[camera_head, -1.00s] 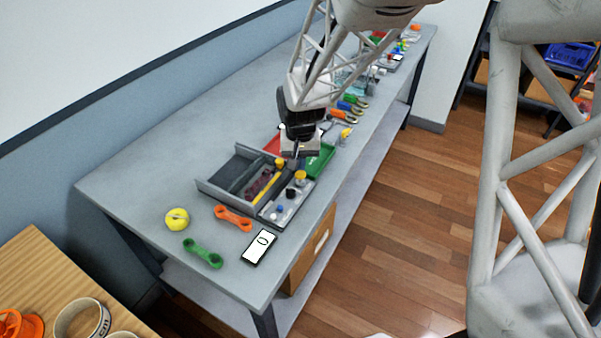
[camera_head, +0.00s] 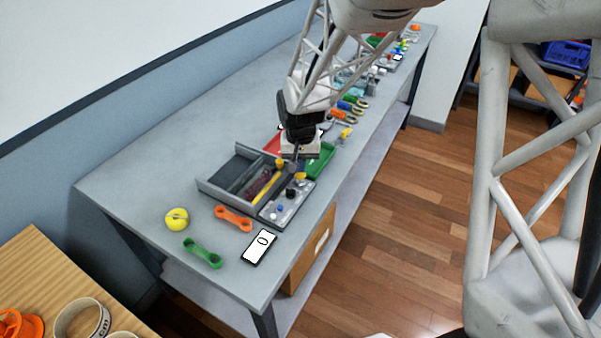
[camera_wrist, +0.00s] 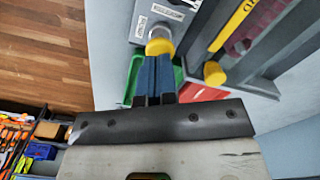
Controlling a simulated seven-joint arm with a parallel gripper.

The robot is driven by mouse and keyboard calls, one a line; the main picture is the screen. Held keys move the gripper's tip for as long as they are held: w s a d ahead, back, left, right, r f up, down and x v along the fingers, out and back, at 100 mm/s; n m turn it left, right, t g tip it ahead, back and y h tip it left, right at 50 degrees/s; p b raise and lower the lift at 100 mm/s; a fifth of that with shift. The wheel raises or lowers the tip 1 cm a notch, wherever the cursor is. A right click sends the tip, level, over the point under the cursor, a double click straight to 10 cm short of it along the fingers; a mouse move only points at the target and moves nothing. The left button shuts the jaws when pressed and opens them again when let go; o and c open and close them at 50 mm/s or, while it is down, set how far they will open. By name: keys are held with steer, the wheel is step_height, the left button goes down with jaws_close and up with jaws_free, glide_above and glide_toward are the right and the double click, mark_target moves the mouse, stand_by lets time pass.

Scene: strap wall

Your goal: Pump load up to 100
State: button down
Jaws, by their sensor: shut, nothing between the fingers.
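A white display (camera_head: 261,243) lies near the table's front corner and reads 0. A slim grey control box (camera_head: 284,208) with a black knob (camera_head: 291,193) and small blue and pale buttons stands behind it. A yellow knob (camera_head: 301,176) is at the box's far end; it also shows in the wrist view (camera_wrist: 159,44), just beyond the fingertips. My gripper (camera_head: 293,165) is shut and empty, above the far end of the box. Its dark blue fingers (camera_wrist: 153,68) are together, and I cannot tell whether they touch the yellow knob.
A grey tray (camera_head: 207,187) with a yellow strip (camera_head: 265,187) adjoins the box. A green tray (camera_head: 322,161) lies beyond it. An orange link (camera_head: 233,218), a green link (camera_head: 202,253) and a yellow roll (camera_head: 177,219) lie on the near table, with clear surface behind.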

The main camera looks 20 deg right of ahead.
steer(key=shift+f, duration=0.6)
steer(key=shift+f, duration=0.85)
steer(key=shift+r, duration=1.3)
steer(key=shift+f, duration=0.25)
stand_by(0.9)
steer(key=shift+f, duration=1.1)
steer(key=shift+r, duration=1.35)
